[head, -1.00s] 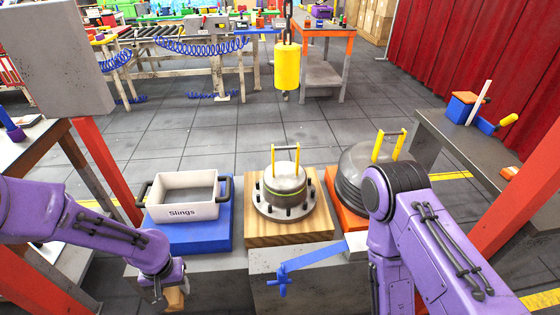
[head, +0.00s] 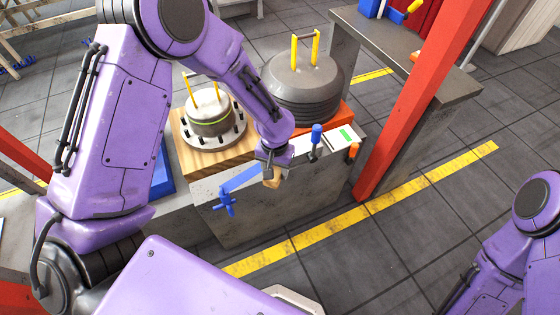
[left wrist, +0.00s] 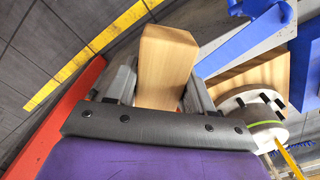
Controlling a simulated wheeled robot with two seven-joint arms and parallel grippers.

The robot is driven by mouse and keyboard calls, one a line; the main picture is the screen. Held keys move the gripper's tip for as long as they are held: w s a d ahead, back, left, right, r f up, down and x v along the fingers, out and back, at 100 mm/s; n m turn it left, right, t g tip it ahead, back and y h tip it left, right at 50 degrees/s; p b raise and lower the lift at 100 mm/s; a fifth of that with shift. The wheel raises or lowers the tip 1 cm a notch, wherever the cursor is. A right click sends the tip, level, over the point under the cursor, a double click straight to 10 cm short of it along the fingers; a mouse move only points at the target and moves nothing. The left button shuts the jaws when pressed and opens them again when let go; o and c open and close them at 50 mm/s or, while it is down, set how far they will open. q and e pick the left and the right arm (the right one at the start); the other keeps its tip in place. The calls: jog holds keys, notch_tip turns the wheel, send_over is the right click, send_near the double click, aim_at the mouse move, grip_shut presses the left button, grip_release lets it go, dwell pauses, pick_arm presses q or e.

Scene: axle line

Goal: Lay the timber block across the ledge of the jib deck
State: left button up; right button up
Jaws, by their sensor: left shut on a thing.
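My left gripper (head: 270,165) is shut on the pale timber block (head: 273,182), whose end shows below the fingers. In the left wrist view the block (left wrist: 165,62) stands out between the two fingers (left wrist: 160,92). In the head view the gripper is over the front edge of the grey bench, beside a blue arm with a cross handle (head: 226,203). That blue arm (left wrist: 245,50) is apart from the block in the left wrist view. I cannot tell which surface is the jib deck's ledge. My right gripper is out of view; only its purple arm shows at right.
A lidded pot with yellow handles (head: 210,112) stands on a wooden board (head: 195,158). A larger grey dome (head: 305,85) stands on an orange base (head: 335,118). Blue and orange knobs (head: 317,135) stand right of the gripper. A red post (head: 420,100) rises at right.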

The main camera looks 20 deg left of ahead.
pick_arm(q)
jog(key=w+f+n+b, duration=0.5)
jog(key=w+n+b, duration=0.1)
jog(key=b, duration=0.5)
jog(key=n+b, duration=0.3)
jog(key=b, duration=0.4)
send_over(256, 171)
jog(key=f, duration=0.7)
jog(key=shift+w+d, duration=0.15)
jog(key=shift+d, duration=0.05)
jog(key=f, duration=0.3)
jog(key=shift+a+b, duration=0.2)
jog(key=shift+b, duration=0.2)
jog(key=shift+f, duration=0.3)
jog(key=shift+r, duration=0.1)
